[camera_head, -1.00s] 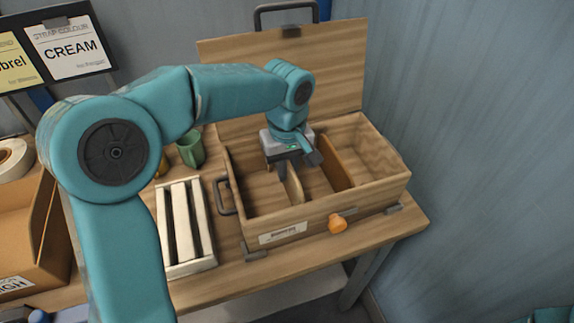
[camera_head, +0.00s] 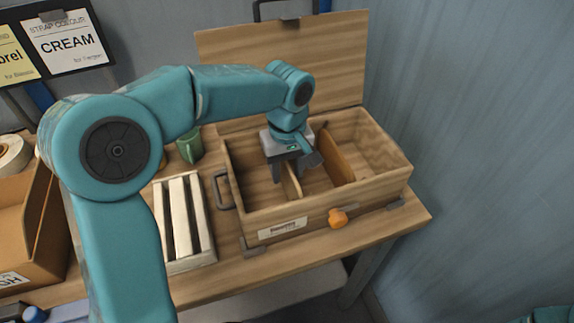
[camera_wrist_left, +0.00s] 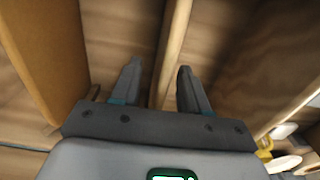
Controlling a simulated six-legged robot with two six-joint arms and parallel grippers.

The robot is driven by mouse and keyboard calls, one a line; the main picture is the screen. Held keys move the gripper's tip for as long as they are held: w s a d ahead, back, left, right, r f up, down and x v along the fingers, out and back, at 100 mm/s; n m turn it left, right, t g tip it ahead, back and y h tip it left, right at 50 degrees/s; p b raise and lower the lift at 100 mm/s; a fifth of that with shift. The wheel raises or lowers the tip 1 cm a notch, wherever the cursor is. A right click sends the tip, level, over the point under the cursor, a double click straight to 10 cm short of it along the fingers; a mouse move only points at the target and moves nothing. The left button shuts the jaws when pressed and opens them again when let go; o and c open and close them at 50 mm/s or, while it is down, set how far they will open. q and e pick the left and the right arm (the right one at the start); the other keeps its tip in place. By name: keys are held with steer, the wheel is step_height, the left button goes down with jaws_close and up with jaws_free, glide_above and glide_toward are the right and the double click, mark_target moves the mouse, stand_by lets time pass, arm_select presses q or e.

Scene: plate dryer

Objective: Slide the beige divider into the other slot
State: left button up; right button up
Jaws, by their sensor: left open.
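The beige divider (camera_head: 293,185) stands upright across the open wooden box (camera_head: 340,208), left of the box's middle. In the left wrist view the same divider (camera_wrist_left: 174,45) runs as a pale strip between the fingers. My left gripper (camera_head: 289,170) reaches down into the box from above, its fingers on either side of the divider. In the left wrist view the gripper (camera_wrist_left: 160,68) is open, with a gap between each finger and the strip. The other slot cannot be made out clearly. My right gripper is not in view.
A darker orange-brown divider (camera_head: 337,160) stands to the right in the box; it also shows at left in the wrist view (camera_wrist_left: 40,45). The raised lid (camera_head: 290,60) is behind. A white slatted rack (camera_head: 183,220) and a green cup (camera_head: 190,147) stand left.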

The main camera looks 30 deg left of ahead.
arm_select(q)
step_height(320, 180, up, 16)
steer(key=p, duration=0.2)
steer(key=shift+r+p, duration=0.2)
steer(key=shift+p, duration=0.15)
stand_by(0.3)
